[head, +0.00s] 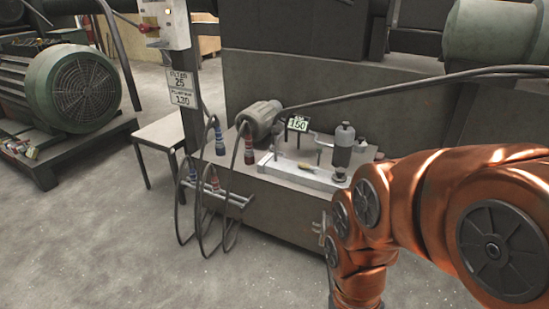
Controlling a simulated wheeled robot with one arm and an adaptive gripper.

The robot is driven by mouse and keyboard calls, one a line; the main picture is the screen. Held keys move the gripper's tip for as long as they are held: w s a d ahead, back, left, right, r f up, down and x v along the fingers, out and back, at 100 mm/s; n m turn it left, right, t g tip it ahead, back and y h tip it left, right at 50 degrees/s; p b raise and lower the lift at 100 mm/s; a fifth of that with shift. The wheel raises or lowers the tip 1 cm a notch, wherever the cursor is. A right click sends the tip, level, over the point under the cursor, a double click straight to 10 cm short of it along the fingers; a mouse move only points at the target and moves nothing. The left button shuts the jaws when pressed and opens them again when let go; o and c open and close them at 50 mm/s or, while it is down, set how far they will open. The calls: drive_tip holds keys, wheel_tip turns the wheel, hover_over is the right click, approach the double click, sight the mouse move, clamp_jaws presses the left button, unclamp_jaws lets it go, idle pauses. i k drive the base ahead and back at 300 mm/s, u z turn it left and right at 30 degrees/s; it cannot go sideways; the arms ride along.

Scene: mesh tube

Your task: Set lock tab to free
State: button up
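I cannot pick out the lock tab with certainty at this size. My orange arm comes in from the right and bends down past the bottom edge. My gripper is out of the frame.
A stool (160,134) stands left. Floor is clear in front.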

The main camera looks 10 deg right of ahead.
sight(303, 165)
drive_tip(key=u, duration=0.45)
drive_tip(key=i, duration=1.15)
drive_tip(key=u, duration=0.1)
